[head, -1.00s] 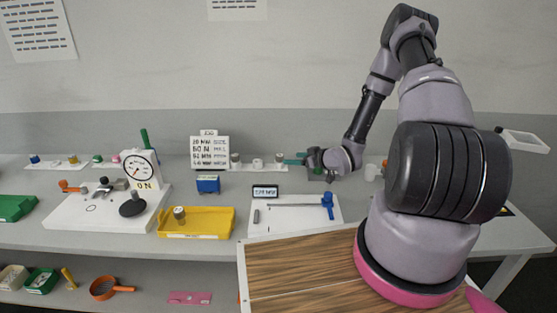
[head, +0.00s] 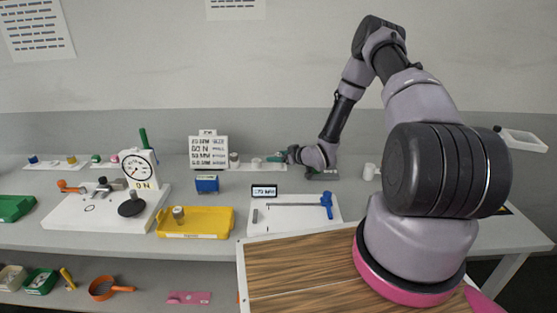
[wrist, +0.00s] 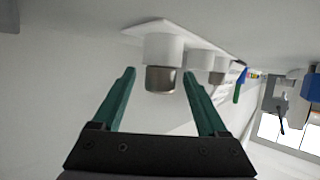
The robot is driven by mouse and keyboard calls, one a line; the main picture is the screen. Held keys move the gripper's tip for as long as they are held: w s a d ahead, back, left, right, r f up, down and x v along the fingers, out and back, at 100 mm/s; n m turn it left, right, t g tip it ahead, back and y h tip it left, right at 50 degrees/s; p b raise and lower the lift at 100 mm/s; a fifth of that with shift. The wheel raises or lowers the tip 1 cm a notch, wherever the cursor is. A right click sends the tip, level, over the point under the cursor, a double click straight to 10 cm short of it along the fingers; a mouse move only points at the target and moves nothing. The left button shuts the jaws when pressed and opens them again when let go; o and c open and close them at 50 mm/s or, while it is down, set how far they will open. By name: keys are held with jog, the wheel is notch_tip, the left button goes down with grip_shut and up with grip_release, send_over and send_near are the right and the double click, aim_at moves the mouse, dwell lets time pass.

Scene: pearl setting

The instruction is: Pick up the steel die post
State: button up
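A die post with a steel-coloured end and white collar (wrist: 160,78) stands on a white strip, which appears inverted in the wrist view. My gripper (wrist: 158,75) is open, with its two green fingers to either side of this post's steel end in the picture. No contact with it shows. In the head view my gripper (head: 274,158) is at the right end of the row of posts, and its fingers partly hide the post there. A grey post (head: 234,160) stands at the row's left end, with a paler post (head: 257,163) in the middle.
A sign board (head: 209,152) stands behind the row's left end. In front are a small display (head: 264,190), a blue box (head: 207,184), a yellow tray (head: 205,229) and a white mat with a blue-handled tool (head: 327,204). A white cup (head: 369,171) stands to the right.

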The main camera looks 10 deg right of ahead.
aim_at(279, 154)
grip_shut()
jog(key=shift+r, duration=0.1)
notch_tip(279, 154, up, 9)
jog(key=shift+f, duration=0.2)
jog(key=shift+d+r, duration=0.15)
jog(key=shift+r, duration=0.55)
jog(key=s+d+r+m+t+h, duration=0.2)
jog(key=s+d+r+m+h, duration=0.3)
jog(key=d, duration=0.4)
jog(key=shift+s+d+r+m+h, duration=0.2)
jog(key=shift+m+h, duration=0.7)
jog(key=shift+h, duration=0.3)
